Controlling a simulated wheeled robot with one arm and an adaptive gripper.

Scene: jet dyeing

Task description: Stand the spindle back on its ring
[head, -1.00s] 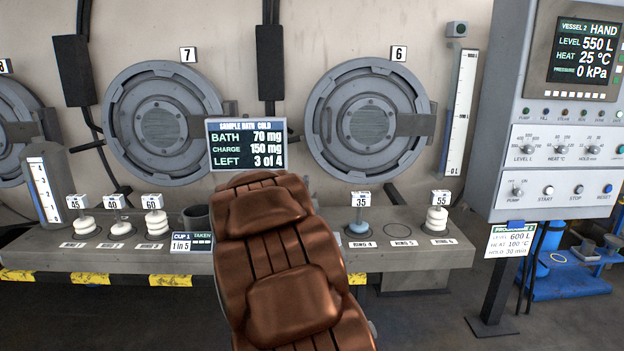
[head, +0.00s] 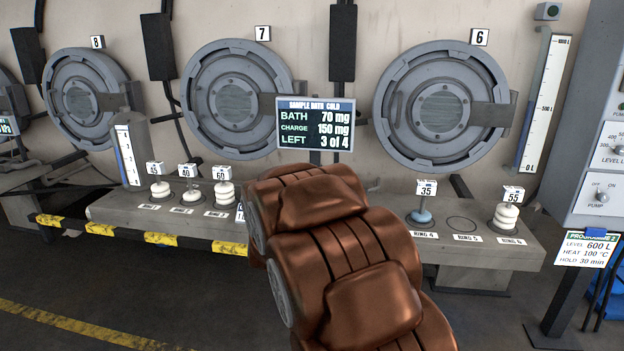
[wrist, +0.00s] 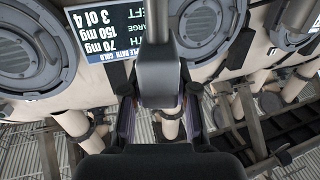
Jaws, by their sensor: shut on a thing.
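In the wrist view, my gripper (wrist: 158,118) has its two dark fingers on either side of a grey block with a rod (wrist: 160,22) running to the picture's top edge. This appears to be the held spindle; its tag and any discs cannot be read there. In the head view, my copper arm hides the gripper and spindle. Ring 5 (head: 461,223) is an empty outline on the bench, between the blue spindle tagged 35 (head: 422,215) at ring 4 and the white spindle tagged 55 (head: 507,215) at ring 6.
Spindles tagged 45 (head: 159,188), 40 (head: 190,194) and 60 (head: 224,191) stand on the bench's left part. A sample bath display (head: 315,125) stands behind my arm. The control cabinet (head: 592,150) is at right. Floor at front left is clear.

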